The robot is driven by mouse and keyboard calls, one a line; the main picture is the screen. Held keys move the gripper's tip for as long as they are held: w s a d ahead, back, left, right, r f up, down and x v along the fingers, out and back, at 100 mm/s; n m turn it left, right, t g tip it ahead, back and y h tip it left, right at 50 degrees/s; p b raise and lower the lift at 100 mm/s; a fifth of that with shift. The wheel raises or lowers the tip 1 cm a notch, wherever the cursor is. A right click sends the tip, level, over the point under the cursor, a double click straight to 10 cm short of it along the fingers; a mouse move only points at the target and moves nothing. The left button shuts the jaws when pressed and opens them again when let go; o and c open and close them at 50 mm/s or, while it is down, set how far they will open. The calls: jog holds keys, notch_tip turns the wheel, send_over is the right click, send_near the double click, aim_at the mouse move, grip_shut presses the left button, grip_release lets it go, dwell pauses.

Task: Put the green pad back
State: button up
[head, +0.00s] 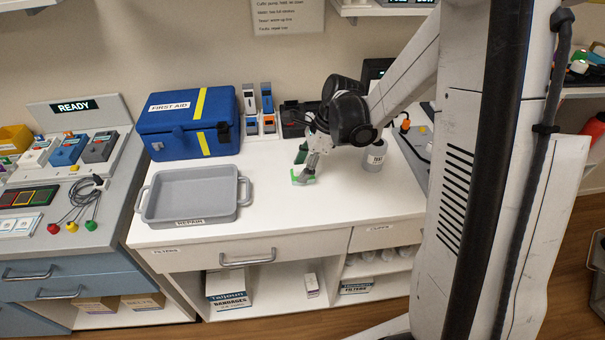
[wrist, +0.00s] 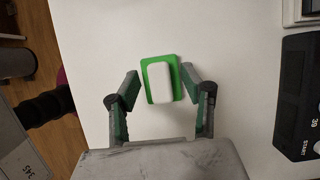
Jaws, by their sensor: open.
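The green pad (head: 297,179) lies on the white counter (head: 345,200), right of the grey tray. The wrist view shows it as a green plate (wrist: 150,84) with a pale raised block on top. My gripper (head: 308,164) is over the pad, pointing down. In the wrist view my gripper (wrist: 160,74) is open, one fingertip on each side of the pad's upper part. Small gaps seem to show at both sides, and nothing is held. In the head view the fingers hide part of the pad.
The grey tray (head: 146,207) labelled REPAIR looks empty. A blue first aid box (head: 187,122) stands behind it. A grey cup (head: 373,158) stands right of my gripper. At far left, a bench holds a READY display (head: 74,106), coloured panels (head: 28,197) and cables with coloured plugs.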

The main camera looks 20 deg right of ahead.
aim_at(296, 168)
jog(key=c, duration=0.9)
jog(key=shift+r, duration=0.15)
jog(key=shift+r, duration=0.25)
notch_tip(296, 168, up, 4)
jog(key=shift+f, duration=0.2)
grip_shut()
jog(key=a+r, duration=0.6)
jog(key=a, duration=0.5)
jog(key=shift+a+r, duration=0.3)
jog(key=shift+a, duration=0.05)
